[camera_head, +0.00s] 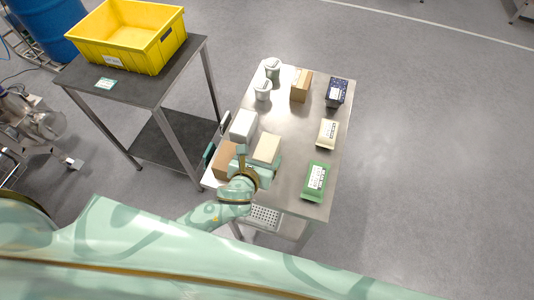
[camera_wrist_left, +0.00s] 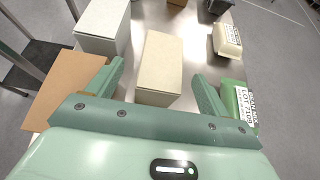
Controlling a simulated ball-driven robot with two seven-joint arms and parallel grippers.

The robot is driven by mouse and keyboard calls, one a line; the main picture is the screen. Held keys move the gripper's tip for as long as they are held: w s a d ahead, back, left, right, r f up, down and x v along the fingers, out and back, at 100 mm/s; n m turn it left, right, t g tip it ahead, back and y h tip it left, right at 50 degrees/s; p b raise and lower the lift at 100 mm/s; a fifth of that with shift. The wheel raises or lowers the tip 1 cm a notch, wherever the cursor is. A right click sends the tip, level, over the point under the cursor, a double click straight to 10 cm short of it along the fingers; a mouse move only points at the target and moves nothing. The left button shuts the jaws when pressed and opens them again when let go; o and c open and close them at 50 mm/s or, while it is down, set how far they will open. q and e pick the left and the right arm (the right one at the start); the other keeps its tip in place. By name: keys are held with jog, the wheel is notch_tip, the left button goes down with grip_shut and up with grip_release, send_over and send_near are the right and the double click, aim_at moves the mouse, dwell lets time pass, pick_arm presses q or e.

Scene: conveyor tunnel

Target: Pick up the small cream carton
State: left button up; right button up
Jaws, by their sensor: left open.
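The small cream carton (camera_head: 267,147) stands on the steel table, toward its near left part. In the left wrist view the cream carton (camera_wrist_left: 160,62) lies between the two fingers, with its near end close to the palm bar. My left gripper (camera_head: 260,162) is open around it, and gaps show between the carton and both fingers. The left gripper also shows in the left wrist view (camera_wrist_left: 160,75). I cannot tell how low the fingertips reach beside the carton. My right gripper is not in view.
A white box (camera_head: 243,125) and a brown carton (camera_head: 224,160) stand close on the left. Tubs (camera_head: 263,90), a brown box (camera_head: 301,86) and a dark blue box (camera_head: 337,92) stand farther back.

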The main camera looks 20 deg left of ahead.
aim_at(265, 151)
pick_arm(q)
jog(key=b+x, duration=0.1)
jog(key=x, duration=0.4)
jog(key=shift+w+d+f+b, duration=0.2)
jog(key=shift+w+b, duration=0.1)
jog(key=shift+w, duration=0.05)
jog(key=shift+r, duration=0.1)
jog(key=c, duration=1.2)
